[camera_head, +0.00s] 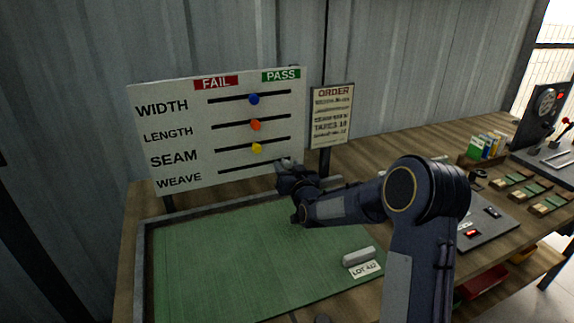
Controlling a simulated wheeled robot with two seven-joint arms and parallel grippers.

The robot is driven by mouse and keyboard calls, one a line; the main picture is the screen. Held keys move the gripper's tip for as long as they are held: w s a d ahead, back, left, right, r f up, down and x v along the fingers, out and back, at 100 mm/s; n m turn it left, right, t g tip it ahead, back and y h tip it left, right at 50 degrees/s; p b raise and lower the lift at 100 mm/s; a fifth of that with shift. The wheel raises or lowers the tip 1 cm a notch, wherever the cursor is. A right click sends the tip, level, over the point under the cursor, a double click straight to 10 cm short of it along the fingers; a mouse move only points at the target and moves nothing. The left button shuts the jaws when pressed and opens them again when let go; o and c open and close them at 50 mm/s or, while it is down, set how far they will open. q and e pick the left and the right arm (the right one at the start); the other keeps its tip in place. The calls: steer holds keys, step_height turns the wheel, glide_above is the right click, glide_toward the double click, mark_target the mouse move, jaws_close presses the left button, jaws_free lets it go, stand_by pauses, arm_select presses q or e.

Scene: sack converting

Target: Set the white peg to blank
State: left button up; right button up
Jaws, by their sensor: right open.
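The white board (145,115) stands upright at the back of the bench, with FAIL on the left and PASS on the right. Its bottom WEAVE row has a dark slot (245,168). A pale knob, apparently the white peg (287,161), shows at the slot's right end, under PASS, partly hidden by my right gripper. My right gripper (284,171) is open right in front of that end; I cannot tell whether it touches the peg. The blue peg (253,99), orange peg (255,125) and yellow peg (257,148) sit near the middle of the upper slots.
A green mat (215,260) with a raised grey rim lies below the board. A pale block (358,256) and a LOT label (365,270) lie at its right. An ORDER sign (331,115) stands beside the board. Sample cards (515,178) and a control panel (550,105) are farther right.

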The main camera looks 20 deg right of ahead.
mark_target(256, 164)
steer(key=shift+w, duration=0.3)
jaws_close()
steer(key=a+b, duration=0.1)
steer(key=a, duration=0.4)
steer(key=a+b, duration=0.1)
steer(key=a, duration=0.2)
steer(key=shift+w+a+b, duration=0.2)
steer(key=shift+w+b, duration=0.05)
steer(key=shift+b, duration=0.1)
